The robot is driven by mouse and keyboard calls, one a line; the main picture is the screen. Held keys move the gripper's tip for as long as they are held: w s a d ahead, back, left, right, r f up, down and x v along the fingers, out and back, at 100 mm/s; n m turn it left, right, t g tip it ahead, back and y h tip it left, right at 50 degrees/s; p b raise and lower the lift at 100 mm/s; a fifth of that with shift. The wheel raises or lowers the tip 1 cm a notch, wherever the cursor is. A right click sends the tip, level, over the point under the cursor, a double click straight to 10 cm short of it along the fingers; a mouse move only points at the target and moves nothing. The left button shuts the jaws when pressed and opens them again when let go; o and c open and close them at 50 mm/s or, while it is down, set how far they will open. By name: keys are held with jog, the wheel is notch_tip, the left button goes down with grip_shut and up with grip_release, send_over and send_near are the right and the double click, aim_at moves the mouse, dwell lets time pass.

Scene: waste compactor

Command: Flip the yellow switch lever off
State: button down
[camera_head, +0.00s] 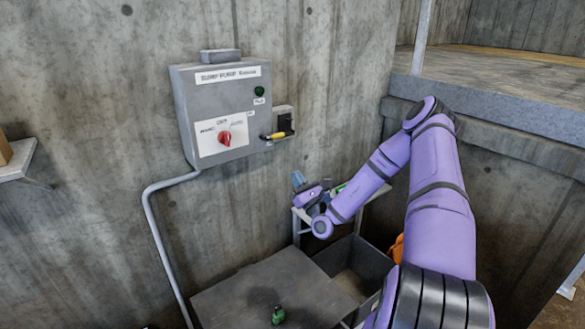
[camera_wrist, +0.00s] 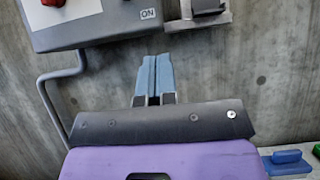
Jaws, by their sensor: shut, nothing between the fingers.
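The yellow switch lever (camera_head: 273,136) sticks out to the left from a small grey switch housing (camera_head: 285,121) on the right side of the grey control box. In the head view it looks about level. In the wrist view the lower part of the switch housing (camera_wrist: 199,17) shows at the top edge, and the yellow lever cannot be made out. My gripper (camera_head: 297,180) is below the switch, apart from it. In the wrist view its two blue fingers (camera_wrist: 154,75) are together, empty, pointing up just below and left of the switch housing.
The grey control box (camera_head: 186,110) carries a red knob (camera_head: 225,138) and a dark green button (camera_head: 259,91). A grey conduit (camera_head: 152,215) runs down the wall. Below stand a grey table (camera_head: 240,300) with a green item (camera_head: 278,315) and an open bin (camera_head: 370,262). A concrete ledge (camera_head: 480,100) is at right.

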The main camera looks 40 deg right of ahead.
jog(key=s+r+x, duration=0.1)
jog(key=r+x, duration=0.1)
jog(key=x, duration=0.9)
jog(key=shift+r, duration=0.25)
